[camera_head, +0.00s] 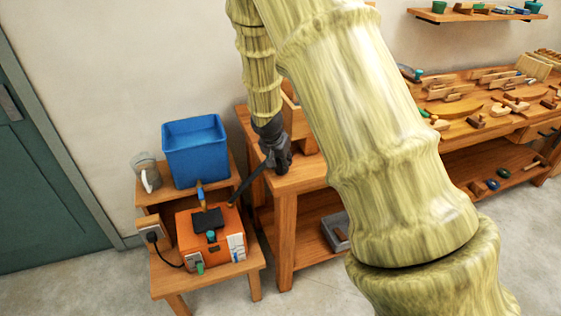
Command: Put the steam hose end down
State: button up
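My gripper (277,158) is dark grey and hangs at the end of my arm, in front of the left end of the workbench. A dark, thin, straight piece (246,185) runs from the gripper down and left toward the orange box. It may be the steam hose end, but I cannot tell for sure. It seems to meet the gripper, but the fingers are too small and dark to show whether they are closed on it. The orange box (197,250), with a black top part and a teal knob, sits on the small wooden stand (238,268).
A blue bin (194,150) and a clear jug (146,172) stand on the raised back shelf of the stand. A black cable runs from a socket (153,238) to the box. The workbench (300,178) extends right with wooden tools. My arm hides much of the middle.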

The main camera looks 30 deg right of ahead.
jog(key=shift+o, duration=1)
jog(key=shift+f, duration=0.15)
jog(key=shift+a, duration=0.1)
jog(key=b+v, duration=0.2)
jog(key=v, duration=0.8)
jog(key=shift+a+r, duration=0.3)
